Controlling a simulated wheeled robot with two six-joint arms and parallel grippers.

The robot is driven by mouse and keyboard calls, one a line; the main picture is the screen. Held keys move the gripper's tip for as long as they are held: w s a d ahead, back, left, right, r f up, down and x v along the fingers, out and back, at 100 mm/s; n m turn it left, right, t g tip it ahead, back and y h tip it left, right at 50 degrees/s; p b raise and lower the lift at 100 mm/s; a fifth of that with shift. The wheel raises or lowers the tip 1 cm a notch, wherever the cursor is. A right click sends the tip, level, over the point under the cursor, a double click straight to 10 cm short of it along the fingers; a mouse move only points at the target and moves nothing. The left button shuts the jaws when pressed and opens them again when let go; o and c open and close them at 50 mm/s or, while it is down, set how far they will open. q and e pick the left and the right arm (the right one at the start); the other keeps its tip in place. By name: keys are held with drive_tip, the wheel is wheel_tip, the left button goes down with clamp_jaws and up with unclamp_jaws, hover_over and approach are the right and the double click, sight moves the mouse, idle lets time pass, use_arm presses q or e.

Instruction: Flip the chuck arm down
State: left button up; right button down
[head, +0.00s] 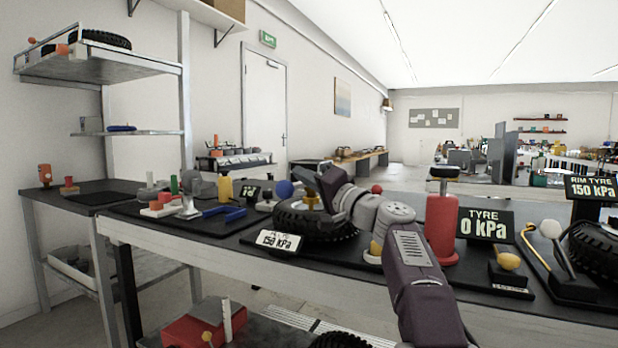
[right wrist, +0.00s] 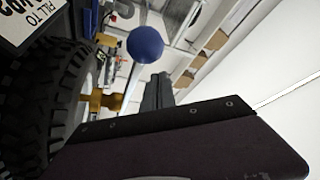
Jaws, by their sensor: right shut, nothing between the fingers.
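A black tyre (head: 290,222) lies flat on the bench in the head view, and its tread fills the left of the right wrist view (right wrist: 40,105). A brass-yellow fitting (head: 312,201) stands at its middle and also shows in the wrist view (right wrist: 104,101). A blue ball knob (head: 284,189) shows behind the tyre; in the wrist view the knob (right wrist: 145,44) tops a pale rod, which looks like the chuck arm. My right gripper (head: 312,182) is over the tyre, shut and empty. Its dark fingers (right wrist: 158,91) appear apart from the knob. My left gripper is out of view.
A red cylinder (head: 441,228) and a 0 kPa display (head: 485,224) stand to the right. A blue tool (head: 224,214) and small fixtures lie left. The bench's front edge (head: 230,262) runs below.

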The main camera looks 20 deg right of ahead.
use_arm(q)
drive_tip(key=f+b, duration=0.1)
drive_tip(key=b, duration=0.2)
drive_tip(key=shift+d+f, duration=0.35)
use_arm(e)
drive_tip(key=d+v, duration=0.1)
drive_tip(key=v, duration=0.9)
drive_tip(key=shift+w+d+r, duration=0.15)
drive_tip(key=shift+d+r, duration=0.05)
drive_tip(key=shift+d, duration=0.25)
